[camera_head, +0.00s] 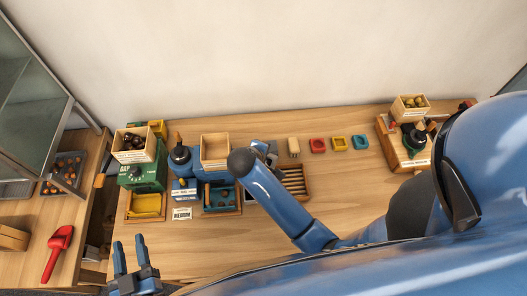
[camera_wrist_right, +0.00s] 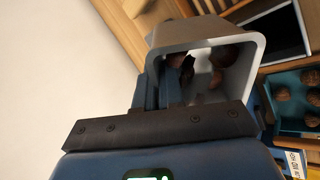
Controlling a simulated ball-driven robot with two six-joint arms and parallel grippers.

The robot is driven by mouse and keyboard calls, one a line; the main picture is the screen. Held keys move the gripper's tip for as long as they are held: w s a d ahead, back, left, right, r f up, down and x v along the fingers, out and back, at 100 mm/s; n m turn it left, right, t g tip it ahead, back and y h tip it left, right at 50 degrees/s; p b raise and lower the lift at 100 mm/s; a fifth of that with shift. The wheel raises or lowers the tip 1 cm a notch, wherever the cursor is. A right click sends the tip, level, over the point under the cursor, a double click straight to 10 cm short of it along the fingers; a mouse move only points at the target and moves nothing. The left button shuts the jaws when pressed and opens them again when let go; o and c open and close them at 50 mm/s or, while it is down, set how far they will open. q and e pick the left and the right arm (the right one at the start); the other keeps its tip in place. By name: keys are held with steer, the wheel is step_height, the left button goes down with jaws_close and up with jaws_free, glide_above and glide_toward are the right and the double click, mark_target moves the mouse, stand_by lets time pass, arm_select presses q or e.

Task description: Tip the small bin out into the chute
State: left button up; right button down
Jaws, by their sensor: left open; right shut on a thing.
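The small bin (camera_wrist_right: 155,65) is a light grey, square-mouthed tub in the right wrist view. It is tilted, with several brown chestnuts (camera_wrist_right: 217,78) inside. My right gripper (camera_wrist_right: 172,88) is shut on its wall. In the head view my right forearm covers most of that gripper, and only a grey patch of the bin (camera_head: 262,146) shows beyond it. An open wooden box (camera_head: 215,137) on a blue machine stands just left of it; I cannot tell whether this is the chute. My left gripper (camera_head: 134,259) is open and empty at the front left.
A blue tray of nuts (camera_head: 240,210) and a slotted wooden rack (camera_head: 304,182) lie below the right arm. A green machine (camera_head: 150,172) bears a box of dark nuts. Red (camera_head: 318,145), yellow and blue blocks lie behind. A red scoop (camera_head: 58,250) lies left. The front table is clear.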

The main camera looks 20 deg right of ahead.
steer(key=shift+s+a+t+h, duration=0.3)
steer(key=shift+t+h, duration=0.5)
steer(key=shift+a+t+h, duration=0.1)
steer(key=shift+t+h, duration=0.3)
steer(key=s+a+f+t+h+b, duration=0.1)
steer(key=t+h+b, duration=0.1)
steer(key=b, duration=0.3)
steer(key=s+a+t+h+b, duration=0.1)
steer(key=h+b, duration=0.1)
steer(key=b, duration=0.3)
steer(key=s+a+f+t+h+b, duration=0.1)
steer(key=t+b, duration=0.1)
steer(key=b, duration=0.3)
steer(key=shift+a+f+t+h, duration=0.1)
steer(key=shift+f+t+h, duration=0.2)
steer(key=shift+h, duration=0.1)
steer(key=shift+s+a+r+t+h+b, duration=0.15)
steer(key=shift+s+a+t+h+b, duration=0.35)
steer(key=shift+b, duration=0.4)
steer(key=shift+s+r+t+h+b, duration=0.15)
steer(key=shift+r+t+h+b, duration=0.1)
steer(key=shift+t+h+b, duration=0.2)
steer(key=shift+a, duration=0.1)
